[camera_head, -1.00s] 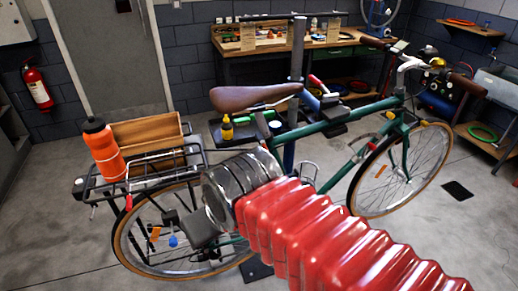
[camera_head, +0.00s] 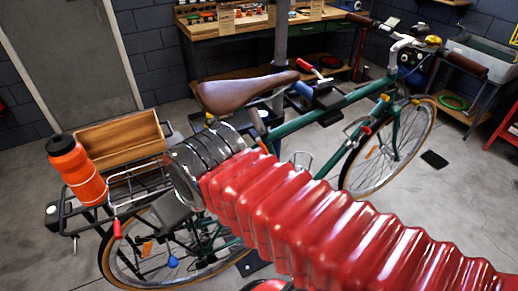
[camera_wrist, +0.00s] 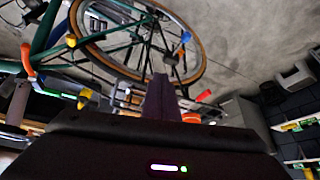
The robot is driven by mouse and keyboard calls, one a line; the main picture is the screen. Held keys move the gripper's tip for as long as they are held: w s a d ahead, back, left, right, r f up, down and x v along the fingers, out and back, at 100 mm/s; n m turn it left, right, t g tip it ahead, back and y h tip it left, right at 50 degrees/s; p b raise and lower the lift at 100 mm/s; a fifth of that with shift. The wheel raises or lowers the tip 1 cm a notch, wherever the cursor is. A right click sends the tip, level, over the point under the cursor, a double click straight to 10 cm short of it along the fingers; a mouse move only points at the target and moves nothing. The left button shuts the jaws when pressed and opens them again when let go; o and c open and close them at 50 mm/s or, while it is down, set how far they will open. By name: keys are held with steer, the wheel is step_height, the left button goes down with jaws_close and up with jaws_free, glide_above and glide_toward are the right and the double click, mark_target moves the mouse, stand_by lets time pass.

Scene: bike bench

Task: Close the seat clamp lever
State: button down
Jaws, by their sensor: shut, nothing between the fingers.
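The green bicycle (camera_head: 325,118) stands held up with its brown saddle (camera_head: 245,92) near the middle of the head view. My arm's dark wrist joints and red bellows cover the area below the saddle. I cannot clearly make out the seat clamp lever there. In the wrist view my gripper (camera_wrist: 162,88) shows as dark fingers, shut and empty. That view is upside down, with a bike wheel (camera_wrist: 88,42) beyond the fingers. I cannot tell the gripper's distance from the seat clamp.
An orange bottle (camera_head: 77,172) and a wooden crate (camera_head: 119,141) sit at the rear rack (camera_head: 130,186). A red-handled lever (camera_head: 308,67) stands on the clamp beside the top tube. A workbench (camera_head: 220,32) is behind.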

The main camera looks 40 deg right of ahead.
steer(key=shift+d, duration=0.1)
steer(key=d+r+n+g+y, duration=0.1)
steer(key=d+r+n, duration=0.1)
steer(key=d, duration=0.7)
steer(key=w+d+r+n+g+y, duration=0.1)
steer(key=d+r+n, duration=0.1)
steer(key=d+n, duration=0.3)
steer(key=d+r+n+g+y, duration=0.1)
steer(key=d+r+n, duration=0.1)
steer(key=d, duration=1.1)
steer(key=shift+w+d+r+n, duration=0.2)
steer(key=shift+w+d+n, duration=0.15)
steer(key=shift+n, duration=0.55)
steer(key=x, duration=1)
steer(key=shift+a+g, duration=0.1)
steer(key=shift+g, duration=0.2)
